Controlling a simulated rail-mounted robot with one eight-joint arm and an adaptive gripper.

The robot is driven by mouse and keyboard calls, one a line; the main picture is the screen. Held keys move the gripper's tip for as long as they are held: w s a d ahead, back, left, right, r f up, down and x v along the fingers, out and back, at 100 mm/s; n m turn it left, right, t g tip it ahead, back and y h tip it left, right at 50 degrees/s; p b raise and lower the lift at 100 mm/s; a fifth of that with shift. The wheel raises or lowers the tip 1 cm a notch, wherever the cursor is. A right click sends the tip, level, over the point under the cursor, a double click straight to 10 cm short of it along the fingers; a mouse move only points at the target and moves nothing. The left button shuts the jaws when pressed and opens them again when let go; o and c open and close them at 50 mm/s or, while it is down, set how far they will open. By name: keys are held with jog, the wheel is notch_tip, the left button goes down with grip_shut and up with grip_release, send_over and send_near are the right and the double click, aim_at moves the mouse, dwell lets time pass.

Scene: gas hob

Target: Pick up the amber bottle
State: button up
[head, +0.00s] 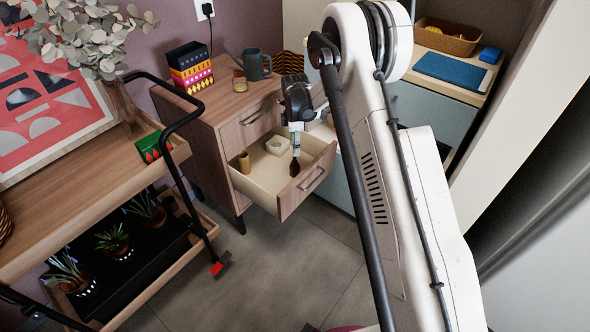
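The amber bottle (294,167) is dark brown and narrow-necked. It is in the head view, at the right side of the open drawer (256,188), near its front. My gripper (296,138) points down directly above the bottle, with its fingertips at or very near the bottle's top. The fingers are too small to tell whether they are open or closed on the neck. I cannot tell whether the bottle rests on the drawer floor or hangs just above it.
The drawer also holds a pale block-like item (277,146) and a small tan cylinder (244,162). A wheeled cart (90,190) stands at left.

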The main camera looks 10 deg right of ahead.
aim_at(295, 160)
notch_tip(295, 160, down, 10)
jog(key=b, duration=0.3)
jog(key=shift+a+f+b, duration=0.1)
jog(key=shift+f+b, duration=0.05)
jog(key=shift+b, duration=0.15)
jog(key=shift+c, duration=0.5)
jog(key=c, duration=1.2)
jog(key=shift+r, duration=0.2)
jog(key=shift+c, duration=0.2)
